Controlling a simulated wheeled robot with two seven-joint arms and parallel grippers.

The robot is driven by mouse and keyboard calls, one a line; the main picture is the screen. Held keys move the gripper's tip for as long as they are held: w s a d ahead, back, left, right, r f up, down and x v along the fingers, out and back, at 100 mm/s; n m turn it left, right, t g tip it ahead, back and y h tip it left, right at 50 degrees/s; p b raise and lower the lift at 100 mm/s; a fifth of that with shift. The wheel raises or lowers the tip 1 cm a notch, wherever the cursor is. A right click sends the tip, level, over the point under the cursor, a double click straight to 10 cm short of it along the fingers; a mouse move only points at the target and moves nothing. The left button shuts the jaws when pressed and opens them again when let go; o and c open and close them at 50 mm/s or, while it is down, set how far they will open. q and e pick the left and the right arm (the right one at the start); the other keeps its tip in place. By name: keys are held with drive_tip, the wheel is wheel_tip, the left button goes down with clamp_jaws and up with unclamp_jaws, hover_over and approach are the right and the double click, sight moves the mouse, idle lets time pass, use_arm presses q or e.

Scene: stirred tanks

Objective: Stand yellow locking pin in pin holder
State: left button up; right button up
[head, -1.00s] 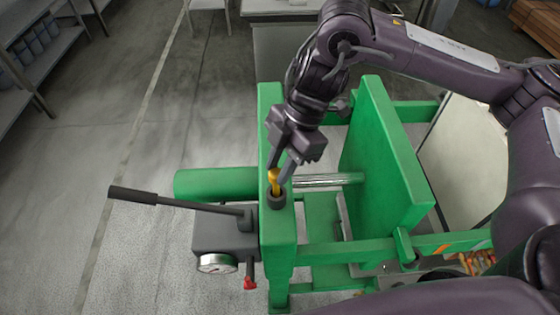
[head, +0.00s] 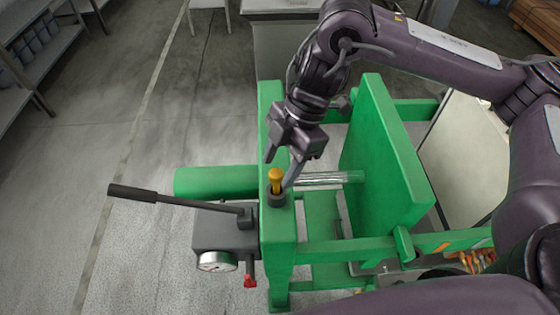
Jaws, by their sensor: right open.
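The yellow locking pin (head: 276,177) stands upright in the dark round pin holder (head: 277,198) on top of the green press frame. Its lower part is hidden inside the holder. My right gripper (head: 279,172) is open, with its fingers pointing down around or just behind the pin's head. One finger is left of the pin and the other is right of it. I cannot tell whether either finger touches the pin. My left gripper is not in view.
The green press (head: 385,160) fills the middle, with a shiny rod (head: 325,179). A black lever (head: 165,198) and a gauge (head: 217,261) are at its left. A red valve handle (head: 250,281) hangs below. The floor at left is clear.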

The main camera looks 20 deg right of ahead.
drive_tip(key=v, duration=0.7)
drive_tip(key=shift+p, duration=0.4)
drive_tip(key=shift+d+r, duration=0.1)
drive_tip(key=shift+d, duration=0.05)
